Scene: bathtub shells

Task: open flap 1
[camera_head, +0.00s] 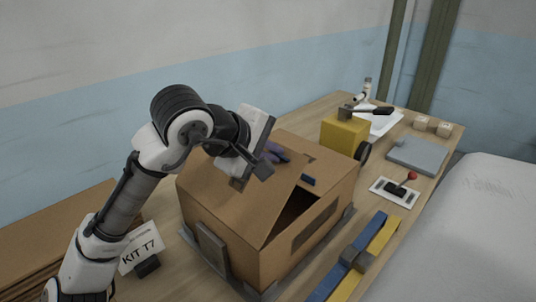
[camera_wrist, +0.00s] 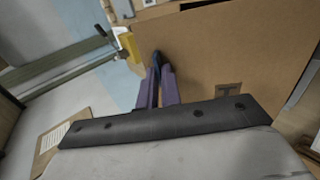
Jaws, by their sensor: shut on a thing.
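A brown cardboard box (camera_head: 340,197) stands on the wooden table in the head view. Its broad flap (camera_head: 245,205) is raised at a slant, with a dark gap under its right edge. My gripper (camera_head: 275,152) is at the flap's upper edge, its purple fingers partly hidden by my wrist. In the wrist view the purple fingers (camera_wrist: 160,72) are close together along the edge of a large cardboard panel (camera_wrist: 235,55). They are shut on the flap, though the exact contact is hard to see. No flap number is readable.
A grey bracket (camera_head: 212,247) stands against the box's near side. A KIT T7 sign (camera_head: 141,247) is at the left. A yellow block (camera_head: 343,135), a grey plate (camera_head: 418,155) and blue and yellow bars (camera_head: 383,237) lie to the right.

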